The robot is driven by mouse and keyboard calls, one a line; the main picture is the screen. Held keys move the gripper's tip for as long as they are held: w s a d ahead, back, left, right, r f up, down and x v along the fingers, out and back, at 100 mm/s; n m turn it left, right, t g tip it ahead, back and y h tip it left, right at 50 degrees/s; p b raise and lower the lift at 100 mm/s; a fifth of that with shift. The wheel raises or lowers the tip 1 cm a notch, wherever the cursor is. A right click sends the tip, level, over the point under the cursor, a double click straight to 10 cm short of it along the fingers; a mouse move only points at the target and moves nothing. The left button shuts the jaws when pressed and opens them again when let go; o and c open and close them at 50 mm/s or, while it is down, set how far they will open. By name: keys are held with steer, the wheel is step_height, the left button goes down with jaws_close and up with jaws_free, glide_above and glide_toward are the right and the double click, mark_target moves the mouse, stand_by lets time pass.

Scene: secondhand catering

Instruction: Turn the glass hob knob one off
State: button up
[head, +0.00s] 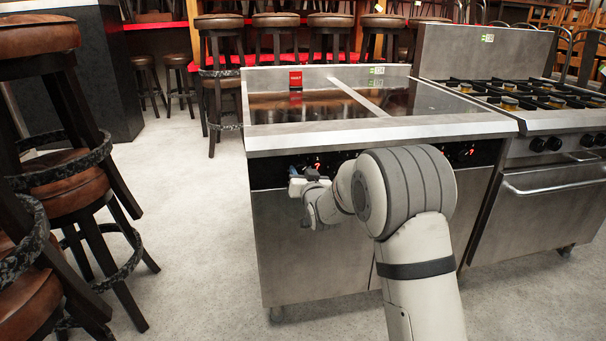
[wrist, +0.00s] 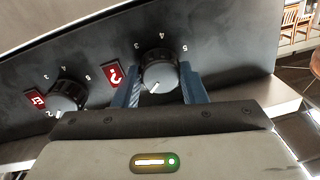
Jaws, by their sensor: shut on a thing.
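The glass hob (head: 300,107) is a steel unit with a dark glass top, and its black control strip runs along the front. In the wrist view, a round black knob with a silver face (wrist: 159,72) sits on the control panel (wrist: 215,45) between the two blue fingers of my gripper (wrist: 160,88). The gripper is shut on this knob. A second similar knob (wrist: 67,96) is to its left, apart from the gripper. In the head view my gripper (head: 308,180) is at the left part of the strip, and the knob there is hidden.
A gas range (head: 545,130) adjoins on the right. Brown-seated stools (head: 70,185) stand at the left. Grey floor (head: 190,240) is clear between the stools and the hob.

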steer(key=shift+b, duration=0.3)
steer(key=shift+f+n+b, duration=0.15)
steer(key=shift+n+b, duration=0.75)
steer(key=shift+n, duration=0.1)
steer(key=n+b, duration=0.3)
steer(key=shift+r+n+b, duration=0.15)
steer(key=shift+n+b, duration=0.6)
steer(key=shift+n, duration=0.4)
steer(key=shift+r+n+b, duration=0.1)
steer(key=shift+n+b, duration=0.6)
steer(key=shift+n, duration=0.45)
steer(key=shift+r, duration=0.1)
steer(key=o, duration=1)
steer(key=p+v, duration=0.1)
steer(key=v, duration=0.6)
steer(key=shift+s, duration=0.35)
